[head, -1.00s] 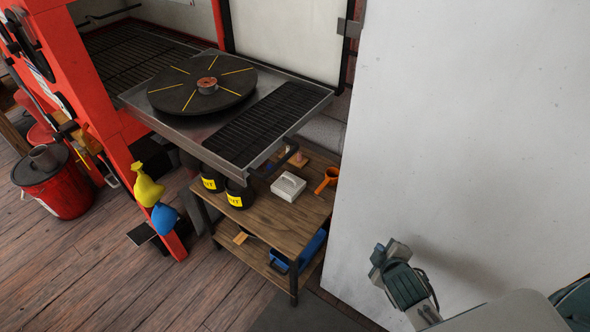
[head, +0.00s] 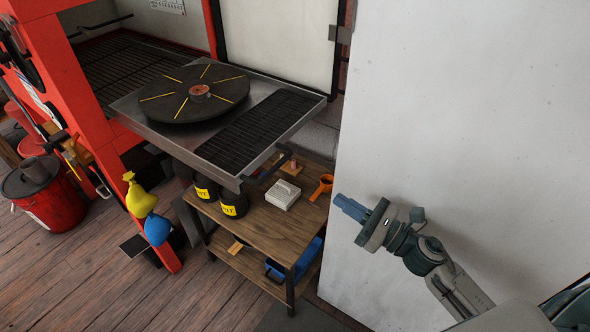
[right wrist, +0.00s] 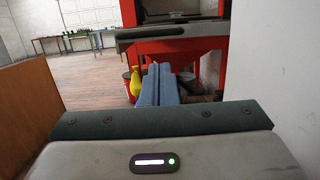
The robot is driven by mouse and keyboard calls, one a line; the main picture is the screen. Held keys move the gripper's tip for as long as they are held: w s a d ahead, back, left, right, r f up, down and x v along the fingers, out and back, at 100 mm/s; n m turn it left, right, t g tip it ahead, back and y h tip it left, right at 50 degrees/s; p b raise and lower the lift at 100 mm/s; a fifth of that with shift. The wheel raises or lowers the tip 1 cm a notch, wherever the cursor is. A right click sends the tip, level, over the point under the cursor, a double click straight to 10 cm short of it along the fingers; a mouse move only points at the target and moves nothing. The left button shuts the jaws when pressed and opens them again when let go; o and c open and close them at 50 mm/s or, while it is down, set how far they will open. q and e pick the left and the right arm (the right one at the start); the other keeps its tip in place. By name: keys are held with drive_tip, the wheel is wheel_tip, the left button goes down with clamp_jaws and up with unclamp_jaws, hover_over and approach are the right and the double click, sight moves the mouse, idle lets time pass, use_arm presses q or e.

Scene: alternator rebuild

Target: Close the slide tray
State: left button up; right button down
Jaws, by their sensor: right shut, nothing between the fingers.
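The slide tray (head: 190,149) is a flat metal tray that sticks out of the red cabinet (head: 75,75). It carries a dark round turntable (head: 195,93) with yellow lines and a black slatted grille (head: 258,130). A dark handle (head: 268,170) is on its front edge. My right gripper (head: 340,203) is shut and empty, to the right of and below the tray, apart from it. In the right wrist view its blue fingers (right wrist: 157,82) lie together, below the tray's front edge (right wrist: 172,33) in the picture. My left gripper is out of view.
A large pale panel (head: 450,90) stands close to my right arm. A red bucket (head: 50,205) stands at left.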

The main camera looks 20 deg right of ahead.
sight(284, 162)
drive_tip(key=p+x, duration=0.7)
drive_tip(key=x, duration=0.6)
drive_tip(key=shift+d+r+p, duration=0.1)
drive_tip(key=shift+r+p, duration=0.05)
drive_tip(key=shift+p, duration=0.2)
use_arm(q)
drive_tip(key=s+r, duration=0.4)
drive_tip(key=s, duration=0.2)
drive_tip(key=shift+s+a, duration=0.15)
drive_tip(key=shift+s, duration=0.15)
use_arm(e)
drive_tip(key=shift+w+a, duration=0.35)
drive_tip(key=shift+w, duration=0.05)
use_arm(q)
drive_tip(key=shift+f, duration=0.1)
use_arm(e)
drive_tip(key=shift+w, duration=0.1)
